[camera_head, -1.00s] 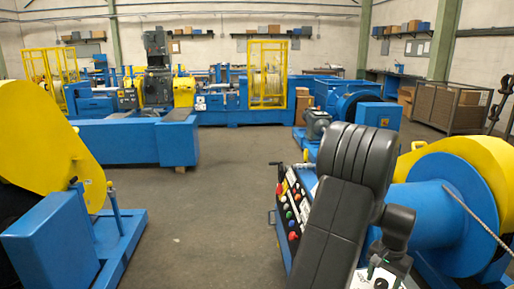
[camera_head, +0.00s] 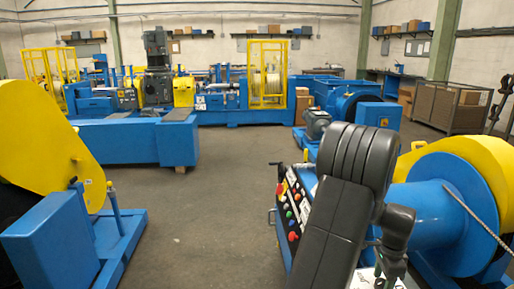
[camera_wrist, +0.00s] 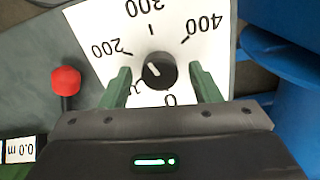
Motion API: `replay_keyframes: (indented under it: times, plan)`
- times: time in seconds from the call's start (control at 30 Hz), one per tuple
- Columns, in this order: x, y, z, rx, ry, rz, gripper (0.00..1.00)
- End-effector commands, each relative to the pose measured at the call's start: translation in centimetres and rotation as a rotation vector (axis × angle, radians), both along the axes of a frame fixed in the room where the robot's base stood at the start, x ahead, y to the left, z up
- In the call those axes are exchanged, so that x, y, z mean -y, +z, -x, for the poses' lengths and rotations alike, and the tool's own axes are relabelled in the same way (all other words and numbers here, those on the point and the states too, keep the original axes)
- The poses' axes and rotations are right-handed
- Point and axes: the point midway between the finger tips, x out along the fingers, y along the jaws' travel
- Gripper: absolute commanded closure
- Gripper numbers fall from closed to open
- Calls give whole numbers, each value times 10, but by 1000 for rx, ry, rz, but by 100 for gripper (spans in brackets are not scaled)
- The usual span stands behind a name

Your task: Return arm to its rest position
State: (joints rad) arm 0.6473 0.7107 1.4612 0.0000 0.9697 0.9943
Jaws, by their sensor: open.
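In the wrist view, my gripper (camera_wrist: 164,82) is open, with its two green fingers apart. A black round knob (camera_wrist: 160,71) with a white pointer mark shows between the fingertips. I cannot tell whether the fingers touch it; a gap shows on both sides. The knob sits on a white dial plate (camera_wrist: 124,22) marked 200, 300 and 400, partly hidden by my gripper. In the head view, my dark grey arm reaches down at the lower right beside the control panel (camera_head: 293,205).
A red-topped lever (camera_wrist: 66,80) and a 0.0 m display (camera_wrist: 20,150) are left of the dial. A blue drum (camera_head: 435,215) with a yellow cover stands close right of my arm. A yellow-and-blue machine (camera_head: 45,150) stands left. The middle floor (camera_head: 225,210) is clear.

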Motion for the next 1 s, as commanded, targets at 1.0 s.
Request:
replay_keyframes:
  times: [1.0]
  plan:
    - [-8, 11, 8, 3, -82, 12, 43]
